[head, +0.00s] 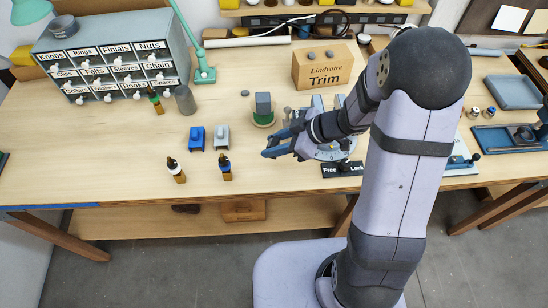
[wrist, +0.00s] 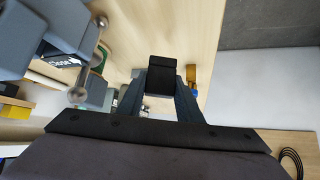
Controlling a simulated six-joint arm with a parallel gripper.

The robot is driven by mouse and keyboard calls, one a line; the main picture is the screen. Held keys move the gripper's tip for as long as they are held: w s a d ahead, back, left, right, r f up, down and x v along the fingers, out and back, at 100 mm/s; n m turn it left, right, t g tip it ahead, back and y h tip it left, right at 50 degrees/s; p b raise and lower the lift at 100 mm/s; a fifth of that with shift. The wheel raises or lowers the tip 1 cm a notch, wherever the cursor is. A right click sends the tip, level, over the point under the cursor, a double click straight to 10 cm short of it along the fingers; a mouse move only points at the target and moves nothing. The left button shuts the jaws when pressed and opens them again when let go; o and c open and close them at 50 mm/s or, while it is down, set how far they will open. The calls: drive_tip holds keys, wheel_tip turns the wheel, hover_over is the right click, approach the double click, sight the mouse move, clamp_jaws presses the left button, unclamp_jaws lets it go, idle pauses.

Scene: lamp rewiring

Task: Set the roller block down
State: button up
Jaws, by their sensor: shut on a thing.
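My gripper (head: 272,147) is above the front middle of the table, shut on a dark block. In the wrist view this black block, apparently the roller block (wrist: 162,72), sits between the tips of my gripper (wrist: 161,84). In the head view the held block is hard to tell apart from the dark fingers. The gap beneath it cannot be judged clearly.
A Free/Lock plate (head: 342,169) lies right. The left front table (head: 100,160) is clear.

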drive_tip(key=shift+f, duration=3.1)
drive_tip(key=shift+f, duration=0.1)
drive_tip(key=o, duration=1.2)
drive_tip(key=shift+d+r, duration=0.1)
drive_tip(key=shift+r, duration=0.15)
drive_tip(key=v, duration=1.1)
drive_tip(key=shift+s+d+r, duration=0.2)
drive_tip(key=shift+d+r, duration=0.05)
drive_tip(key=shift+w+r, duration=0.1)
